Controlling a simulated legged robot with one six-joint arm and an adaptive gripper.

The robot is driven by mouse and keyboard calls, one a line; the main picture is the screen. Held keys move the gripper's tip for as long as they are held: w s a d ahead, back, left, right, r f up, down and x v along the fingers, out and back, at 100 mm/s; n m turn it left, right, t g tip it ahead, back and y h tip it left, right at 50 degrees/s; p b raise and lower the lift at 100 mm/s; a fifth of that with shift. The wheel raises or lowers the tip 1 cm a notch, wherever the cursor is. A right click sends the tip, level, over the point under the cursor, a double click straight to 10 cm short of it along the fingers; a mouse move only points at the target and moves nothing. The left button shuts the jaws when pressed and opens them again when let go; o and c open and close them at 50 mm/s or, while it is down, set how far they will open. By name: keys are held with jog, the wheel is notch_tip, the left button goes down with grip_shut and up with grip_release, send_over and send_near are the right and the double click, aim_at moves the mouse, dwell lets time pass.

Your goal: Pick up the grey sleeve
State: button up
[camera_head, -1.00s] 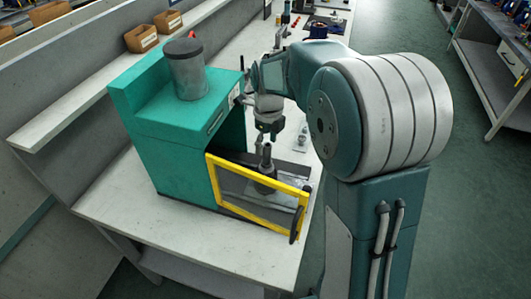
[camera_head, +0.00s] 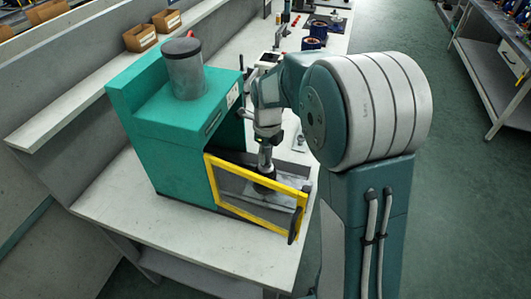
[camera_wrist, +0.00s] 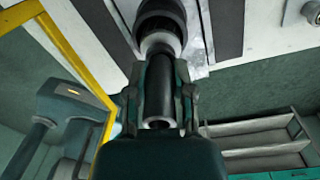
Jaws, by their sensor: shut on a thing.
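The grey sleeve (camera_wrist: 159,88) is a dark hollow cylinder seen end-on and along its side in the wrist view. My gripper (camera_wrist: 160,100) has one finger on each side of it and is shut on it. The sleeve's far end meets a wider dark round base (camera_wrist: 162,28) on a metal plate; I cannot tell whether they touch. In the head view my gripper (camera_head: 265,160) points down behind the yellow-framed door, over the dark base (camera_head: 264,188). The sleeve is mostly hidden there by the fingers.
The green machine (camera_head: 185,140) stands just left of my gripper, with a grey cylinder (camera_head: 186,68) on top. Its yellow-framed door (camera_head: 258,208) stands in front of the gripper. The white bench (camera_head: 150,215) is clear at the front left.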

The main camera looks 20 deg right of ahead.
notch_tip(320, 180, up, 18)
dwell(0.7)
